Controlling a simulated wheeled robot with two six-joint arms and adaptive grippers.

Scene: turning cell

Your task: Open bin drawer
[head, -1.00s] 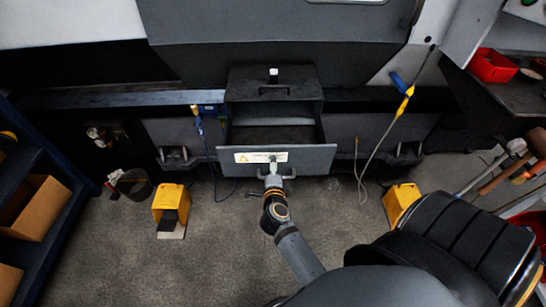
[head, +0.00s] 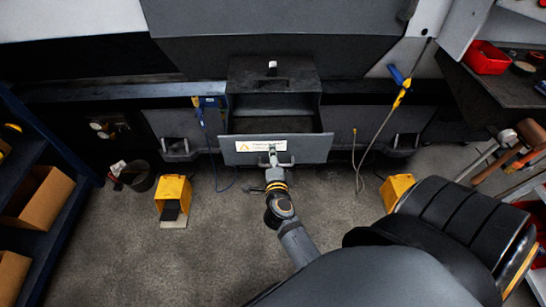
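The bin drawer (head: 312,150) stands pulled out of its dark grey housing (head: 300,73) under the machine, and its dark inside shows from above. Its grey front carries a white label with a yellow warning triangle (head: 242,146). The drawer handle (head: 289,161) is on the front, at its middle. My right gripper (head: 272,157) is at this handle, with narrow, nearly closed fingers that look shut on it; the fine contact is too small to see. My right arm reaches it from the lower right. My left gripper is not in view.
Yellow foot pedals (head: 174,190) (head: 396,188) stand on the floor either side of the drawer. A hose with yellow fittings (head: 372,140) hangs at its right. A dark bucket (head: 138,177) and blue shelf (head: 72,185) are at left. Floor before the drawer is clear.

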